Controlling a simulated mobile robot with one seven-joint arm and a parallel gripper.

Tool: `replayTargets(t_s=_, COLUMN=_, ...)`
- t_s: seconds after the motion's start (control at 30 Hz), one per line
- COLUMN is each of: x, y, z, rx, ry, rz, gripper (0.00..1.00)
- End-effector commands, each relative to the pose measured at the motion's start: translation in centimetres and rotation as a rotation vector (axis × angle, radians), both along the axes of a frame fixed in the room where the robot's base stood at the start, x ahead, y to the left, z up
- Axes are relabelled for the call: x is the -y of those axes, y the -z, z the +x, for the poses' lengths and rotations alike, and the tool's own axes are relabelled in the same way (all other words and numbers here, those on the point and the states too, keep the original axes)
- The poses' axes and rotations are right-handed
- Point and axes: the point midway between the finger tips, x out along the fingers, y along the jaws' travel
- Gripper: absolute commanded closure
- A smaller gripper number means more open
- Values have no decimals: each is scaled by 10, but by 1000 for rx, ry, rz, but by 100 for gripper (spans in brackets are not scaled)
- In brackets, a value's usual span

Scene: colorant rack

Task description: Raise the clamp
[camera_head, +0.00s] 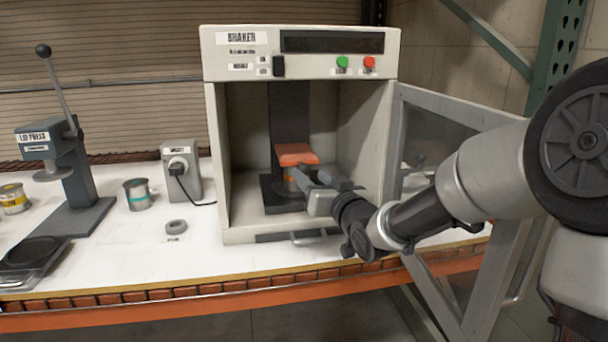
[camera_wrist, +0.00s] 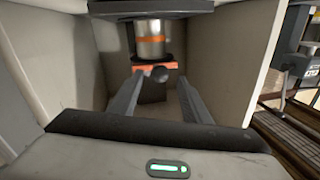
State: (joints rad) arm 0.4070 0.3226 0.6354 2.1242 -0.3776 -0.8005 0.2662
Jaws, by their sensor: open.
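The orange clamp (camera_head: 296,154) sits inside the open shaker (camera_head: 222,150), in front of a dark upright column. It rests on or just above a metal can (camera_head: 291,184) that stands on the shaker's dark platform. In the wrist view, which looks upside down, the clamp (camera_wrist: 140,68) has a dark round knob (camera_wrist: 159,74) on its front. The can (camera_wrist: 151,42) there has an orange band. My gripper (camera_head: 309,175) reaches into the shaker. Its two fingers (camera_wrist: 161,88) are open and spread either side of the knob, with nothing visible held. Exact fingertip contact cannot be told.
The shaker door (camera_head: 410,150) stands open on the right, close to my arm. Left of the shaker are a grey plugged-in device (camera_head: 195,187), a can with a teal band (camera_head: 138,196), a small grey ring (camera_head: 176,226) and a lid press (camera_head: 72,170).

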Motion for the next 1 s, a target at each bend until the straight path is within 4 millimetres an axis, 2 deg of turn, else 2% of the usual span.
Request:
replayTargets(t_s=0.1, x=-12, y=1, z=21, rx=0, ry=-2, rz=3, gripper=56)
replayTargets(t_s=0.3, x=-23, y=1, z=44, rx=-1, ry=-1, rz=2, gripper=56)
replayTargets(t_s=0.7, x=-27, y=0, z=51, rx=0, ry=0, rz=0, gripper=56)
replayTargets(t_s=0.77, x=-27, y=0, z=51, rx=0, ry=0, rz=0, gripper=65)
replayTargets(t_s=0.97, x=-26, y=0, z=51, rx=0, ry=0, rz=0, gripper=99)
replayTargets(t_s=1.0, x=-26, y=0, z=51, rx=0, ry=0, rz=0, gripper=100)
